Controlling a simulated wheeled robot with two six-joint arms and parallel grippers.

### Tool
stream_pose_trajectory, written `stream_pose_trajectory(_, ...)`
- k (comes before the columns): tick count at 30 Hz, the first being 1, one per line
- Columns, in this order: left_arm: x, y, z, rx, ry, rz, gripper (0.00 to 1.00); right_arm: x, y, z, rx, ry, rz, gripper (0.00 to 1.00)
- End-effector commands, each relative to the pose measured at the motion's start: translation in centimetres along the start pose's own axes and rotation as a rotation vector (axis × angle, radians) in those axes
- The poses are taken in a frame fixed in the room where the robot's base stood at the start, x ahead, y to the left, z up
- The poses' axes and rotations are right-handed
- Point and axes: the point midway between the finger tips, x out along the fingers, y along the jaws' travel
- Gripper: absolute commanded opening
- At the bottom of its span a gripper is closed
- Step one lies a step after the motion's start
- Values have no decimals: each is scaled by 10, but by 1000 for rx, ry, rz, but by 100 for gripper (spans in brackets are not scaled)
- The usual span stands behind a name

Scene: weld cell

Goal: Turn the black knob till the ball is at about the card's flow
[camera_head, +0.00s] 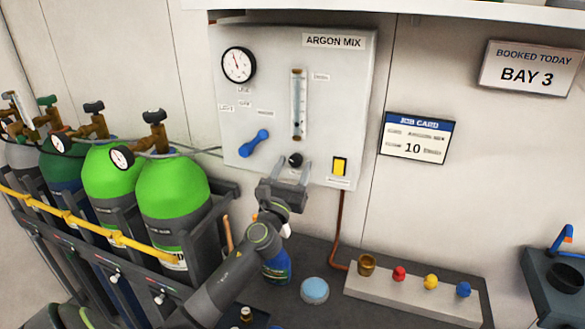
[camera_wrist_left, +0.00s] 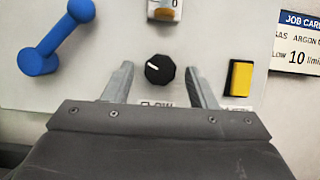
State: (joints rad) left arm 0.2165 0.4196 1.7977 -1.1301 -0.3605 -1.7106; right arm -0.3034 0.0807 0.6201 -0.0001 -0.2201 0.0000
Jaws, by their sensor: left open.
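The black knob (camera_head: 295,160) is on the argon mix panel (camera_head: 350,90), below the flow tube (camera_head: 298,105). In the left wrist view the knob (camera_wrist_left: 160,70) shows a white pointer line toward the upper left. My left gripper (camera_wrist_left: 159,82) is open, with one finger on each side of the knob and visible gaps between. In the head view the left gripper (camera_head: 292,172) reaches up to the knob from below. The job card (camera_head: 415,137) on the wall reads 10. The ball's height in the tube is too small to read surely. My right gripper is not in view.
A blue lever (camera_head: 254,143) is left of the knob and a yellow switch (camera_head: 339,166) is right of it. A round gauge (camera_head: 238,65) is at the panel's upper left. Green gas cylinders (camera_head: 172,200) stand at left. A block with coloured pieces (camera_head: 415,297) lies on the bench.

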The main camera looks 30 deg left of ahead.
Motion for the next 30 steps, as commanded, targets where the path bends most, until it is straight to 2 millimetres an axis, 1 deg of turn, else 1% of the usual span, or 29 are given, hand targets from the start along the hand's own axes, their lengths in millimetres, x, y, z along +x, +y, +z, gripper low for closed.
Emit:
stream_pose_trajectory(4,0,0,0,0,0,0,52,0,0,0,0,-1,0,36)
stream_pose_trajectory(5,0,0,0,0,0,0,49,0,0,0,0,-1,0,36)
stream_pose_trajectory(12,0,0,0,0,0,0,18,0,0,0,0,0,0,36)
stream_pose_trajectory(15,0,0,0,0,0,0,7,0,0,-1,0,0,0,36)
stream_pose_trajectory(23,0,0,0,-31,0,13,7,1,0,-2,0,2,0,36)
stream_pose_trajectory(30,0,-2,0,-153,-1,62,7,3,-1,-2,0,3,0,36)
